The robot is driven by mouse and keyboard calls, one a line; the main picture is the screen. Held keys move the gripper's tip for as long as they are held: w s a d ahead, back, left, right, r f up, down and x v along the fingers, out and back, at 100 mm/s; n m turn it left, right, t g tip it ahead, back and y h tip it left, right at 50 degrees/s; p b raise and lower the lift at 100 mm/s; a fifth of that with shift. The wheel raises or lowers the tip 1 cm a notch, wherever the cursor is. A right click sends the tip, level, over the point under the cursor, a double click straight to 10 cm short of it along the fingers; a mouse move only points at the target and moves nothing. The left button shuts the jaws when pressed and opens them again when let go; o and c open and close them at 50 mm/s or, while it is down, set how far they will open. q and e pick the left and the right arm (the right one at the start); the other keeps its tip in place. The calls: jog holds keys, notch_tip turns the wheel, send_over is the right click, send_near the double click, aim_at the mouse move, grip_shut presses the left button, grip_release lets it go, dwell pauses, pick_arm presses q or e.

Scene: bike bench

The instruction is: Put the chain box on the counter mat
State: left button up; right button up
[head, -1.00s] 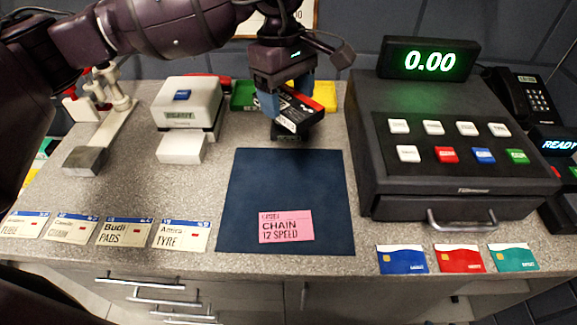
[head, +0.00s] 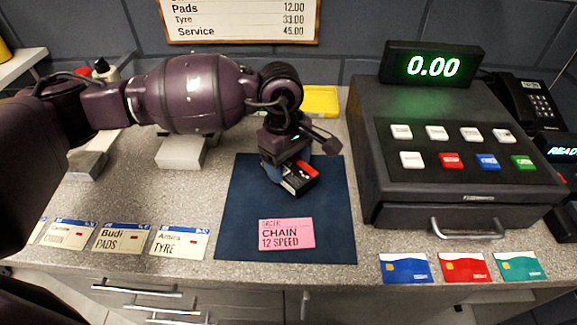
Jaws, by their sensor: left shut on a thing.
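The chain box (head: 301,180), a small black, red and white box, is gripped over the upper part of the dark blue counter mat (head: 250,222). My left gripper (head: 287,170) is shut on it, and its blue fingers partly cover the box. I cannot tell whether the box touches the mat. A pink card (head: 287,234) reading "CHAIN 12 SPEED" lies on the lower part of the mat, in front of the box. My right gripper is not in view.
The black cash register (head: 455,160) stands right of the mat. Blue, red (head: 465,268) and teal cards lie along the front edge. Several name cards (head: 179,243) lie left of the mat. A yellow tray (head: 321,101) is behind my arm. The mat's left half is bare.

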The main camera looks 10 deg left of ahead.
pick_arm(q)
jog(key=shift+f, duration=0.8)
jog(key=o, duration=1.1)
jog(key=shift+f, duration=0.1)
jog(key=shift+r, duration=0.6)
jog(key=r, duration=0.7)
jog(key=a+r, duration=0.1)
jog(key=r, duration=0.3)
jog(key=shift+w+a, duration=0.1)
jog(key=shift+w, duration=0.3)
